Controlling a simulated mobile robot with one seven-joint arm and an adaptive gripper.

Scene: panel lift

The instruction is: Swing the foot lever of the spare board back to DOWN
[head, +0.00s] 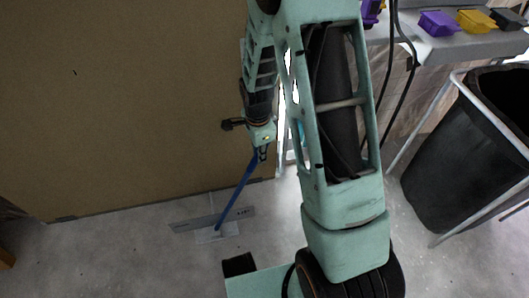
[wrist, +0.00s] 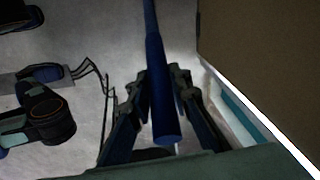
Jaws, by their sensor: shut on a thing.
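The brown board (head: 130,100) stands upright at the left of the head view, and its face also fills the upper right of the wrist view (wrist: 265,65). The blue foot lever (head: 236,192) slants up and to the right from a flat grey metal foot (head: 186,225) on the floor near the board's lower edge. My gripper (head: 262,153) is shut on the upper end of the lever. In the wrist view the blue lever (wrist: 160,90) runs between the two fingers of my gripper (wrist: 159,80). The fingers partly hide its sides.
A black bin (head: 440,160) in a pale metal frame stands at the right. Behind it a grey table (head: 455,45) carries purple, yellow and black items. Bare concrete floor (head: 110,265) lies in front of the board. A light blue strip (wrist: 240,118) shows beside the board's edge.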

